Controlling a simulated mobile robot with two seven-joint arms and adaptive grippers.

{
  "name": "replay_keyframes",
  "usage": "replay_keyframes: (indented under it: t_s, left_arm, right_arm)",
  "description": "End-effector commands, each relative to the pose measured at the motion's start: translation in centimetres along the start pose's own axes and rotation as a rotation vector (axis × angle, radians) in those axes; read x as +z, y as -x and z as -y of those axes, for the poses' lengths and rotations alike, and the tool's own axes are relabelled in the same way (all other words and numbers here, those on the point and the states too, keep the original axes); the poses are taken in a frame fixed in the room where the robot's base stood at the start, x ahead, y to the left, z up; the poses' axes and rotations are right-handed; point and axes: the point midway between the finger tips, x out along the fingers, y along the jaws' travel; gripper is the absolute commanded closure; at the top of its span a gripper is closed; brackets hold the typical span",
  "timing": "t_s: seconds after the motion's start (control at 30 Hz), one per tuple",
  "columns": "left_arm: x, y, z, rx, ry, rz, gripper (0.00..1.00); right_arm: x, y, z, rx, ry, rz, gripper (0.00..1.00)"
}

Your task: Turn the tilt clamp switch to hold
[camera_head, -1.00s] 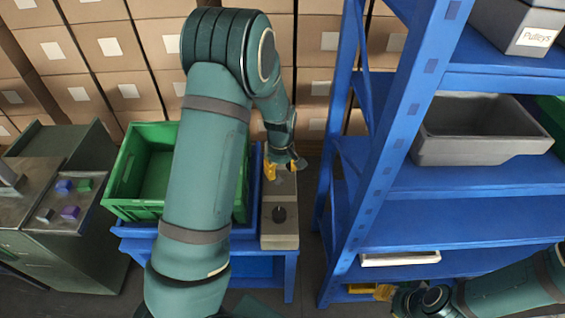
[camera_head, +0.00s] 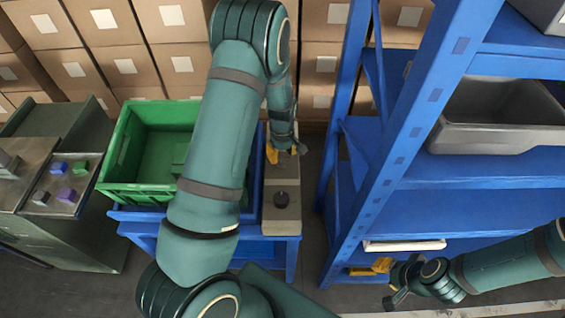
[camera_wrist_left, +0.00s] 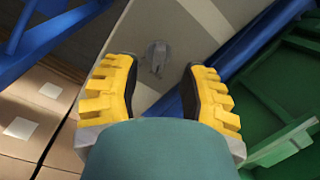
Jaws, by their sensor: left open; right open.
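A narrow grey-beige control box (camera_head: 281,222) stands at the right side of the blue stand in the head view. My left gripper (camera_head: 285,153) is over the far end of the box. Its yellow fingers (camera_wrist_left: 155,92) are open, with the switch just beyond the tips and between their lines. No hold marking is readable. My right gripper (camera_head: 393,285) is open and empty, low at the right.
A green crate (camera_head: 112,178) sits on the blue stand left of the box. A blue shelf rack (camera_head: 400,140) with a grey bin (camera_head: 500,138) stands close on the right. Cardboard boxes (camera_head: 130,70) fill the back. A metal bench (camera_head: 60,215) is at the left.

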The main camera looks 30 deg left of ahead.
Motion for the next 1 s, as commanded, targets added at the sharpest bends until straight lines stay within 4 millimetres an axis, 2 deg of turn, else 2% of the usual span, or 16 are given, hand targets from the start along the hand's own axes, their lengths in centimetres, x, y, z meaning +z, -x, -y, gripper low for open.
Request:
replay_keyframes:
  t_s: [0.1, 0.3, 0.67, 0.77, 0.8, 1.0]
  left_arm:
    - [0.1, -2.1, 0.1, -0.002, 0.000, 0.002, 0.58]
    - [0.0, -3.9, 0.0, 0.000, 0.000, 0.000, 0.58]
    - [0.0, -4.2, 0.0, 0.001, 0.000, 0.000, 0.58]
    - [0.0, -4.2, 0.0, 0.001, 0.000, 0.000, 0.86]
    - [0.0, -4.2, 0.0, 0.001, 0.000, 0.000, 1.00]
    - [0.0, -4.2, 0.0, 0.001, -0.001, 0.000, 1.00]
  right_arm:
    - [0.1, -0.3, -0.1, 0.000, 0.001, 0.003, 0.64]
    - [0.2, -0.5, -0.2, -0.001, 0.002, 0.005, 0.64]
    - [0.3, -0.5, -0.2, -0.001, 0.002, 0.006, 0.64]
    - [0.3, -0.5, -0.2, -0.001, 0.002, 0.005, 0.64]
    - [0.3, -0.5, -0.2, -0.001, 0.002, 0.005, 0.64]
    - [0.2, -0.5, -0.2, -0.001, 0.002, 0.005, 0.64]
